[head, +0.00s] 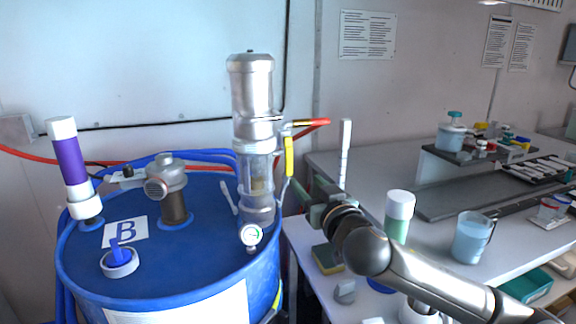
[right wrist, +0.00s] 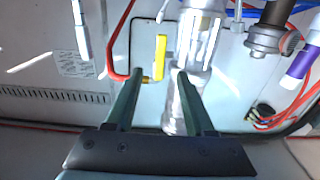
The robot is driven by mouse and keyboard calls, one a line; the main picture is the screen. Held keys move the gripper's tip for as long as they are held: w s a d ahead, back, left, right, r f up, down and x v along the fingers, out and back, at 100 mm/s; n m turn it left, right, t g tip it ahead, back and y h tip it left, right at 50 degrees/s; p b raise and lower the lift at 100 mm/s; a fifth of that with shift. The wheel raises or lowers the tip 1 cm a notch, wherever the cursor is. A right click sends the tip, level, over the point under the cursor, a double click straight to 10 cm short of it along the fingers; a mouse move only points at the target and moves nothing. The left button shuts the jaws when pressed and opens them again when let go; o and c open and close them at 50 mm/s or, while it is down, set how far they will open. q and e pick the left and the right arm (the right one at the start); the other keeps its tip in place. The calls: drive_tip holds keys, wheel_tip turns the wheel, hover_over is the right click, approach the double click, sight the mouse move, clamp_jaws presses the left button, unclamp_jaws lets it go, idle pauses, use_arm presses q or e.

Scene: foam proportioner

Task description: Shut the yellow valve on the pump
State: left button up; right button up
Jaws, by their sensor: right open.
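The yellow valve handle (head: 289,157) hangs upright beside the silver and clear pump (head: 252,80) that stands on the blue drum (head: 170,281). The handle sits just below a fitting with a red hose. My right gripper (head: 305,188) is open just below and to the right of the handle in the head view. In the right wrist view the yellow handle (right wrist: 160,55) appears just beyond and between the open fingertips of the gripper (right wrist: 157,76), with nothing held. The pump's clear tube (right wrist: 197,45) is close to the right finger there. My left gripper is out of view.
A gauge (head: 250,235) sits low on the pump. The drum top also carries a metal fitting (head: 167,178) and a purple cylinder (head: 70,160). A bench (head: 440,245) with a green bottle (head: 398,213), a jug (head: 471,237) and a sponge (head: 327,258) lies right.

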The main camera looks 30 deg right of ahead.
sight(290, 164)
drive_tip(key=p+x, duration=0.1)
drive_tip(key=x, duration=0.9)
drive_tip(key=shift+a, duration=0.15)
drive_tip(key=shift+c, duration=0.3)
clamp_jaws()
idle(0.8)
